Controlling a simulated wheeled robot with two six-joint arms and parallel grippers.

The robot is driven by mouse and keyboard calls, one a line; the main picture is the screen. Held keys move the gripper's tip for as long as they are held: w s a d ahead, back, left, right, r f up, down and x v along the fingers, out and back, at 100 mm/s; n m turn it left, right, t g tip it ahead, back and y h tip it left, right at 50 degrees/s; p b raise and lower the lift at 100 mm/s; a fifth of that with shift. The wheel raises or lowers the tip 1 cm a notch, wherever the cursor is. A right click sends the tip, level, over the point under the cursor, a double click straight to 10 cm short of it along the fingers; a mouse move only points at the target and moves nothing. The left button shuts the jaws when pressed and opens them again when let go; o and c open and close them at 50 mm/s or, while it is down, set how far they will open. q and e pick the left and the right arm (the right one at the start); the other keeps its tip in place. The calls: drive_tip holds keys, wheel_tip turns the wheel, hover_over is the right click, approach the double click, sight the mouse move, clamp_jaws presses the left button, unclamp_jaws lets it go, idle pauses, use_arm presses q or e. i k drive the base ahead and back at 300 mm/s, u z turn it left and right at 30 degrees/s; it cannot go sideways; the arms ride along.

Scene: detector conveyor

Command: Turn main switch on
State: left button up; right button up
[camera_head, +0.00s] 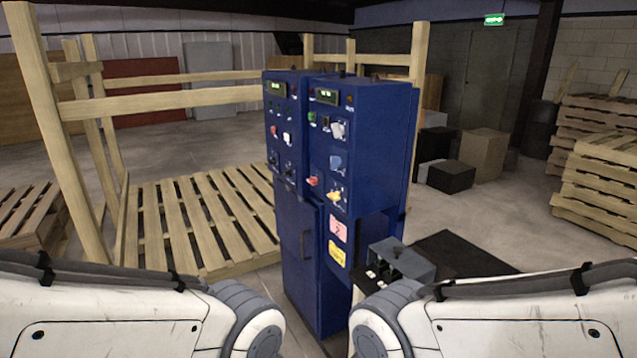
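A tall blue control cabinet (372,150) stands upright in the middle of the view. Its front panels carry green displays, coloured buttons and several rotary switches. A white switch (338,130), a blue switch (336,162) and a yellow switch (334,196) sit in a column on the right panel. Red knobs show on both panels. I cannot tell which control is the main switch. My two white arms come in from the lower left and lower right, apart from the cabinet. Both grippers are out of view.
A small grey box (402,262) sits beside the cabinet at lower right, next to a dark flat surface (458,252). A wooden pallet (190,215) and timber frame (160,100) stand behind at left. Stacked pallets (600,185) stand at far right.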

sight(315, 181)
drive_tip(key=u, duration=0.4)
drive_tip(key=i, duration=0.6)
drive_tip(key=u, duration=0.5)
drive_tip(key=i, duration=0.7)
drive_tip(key=z, duration=0.05)
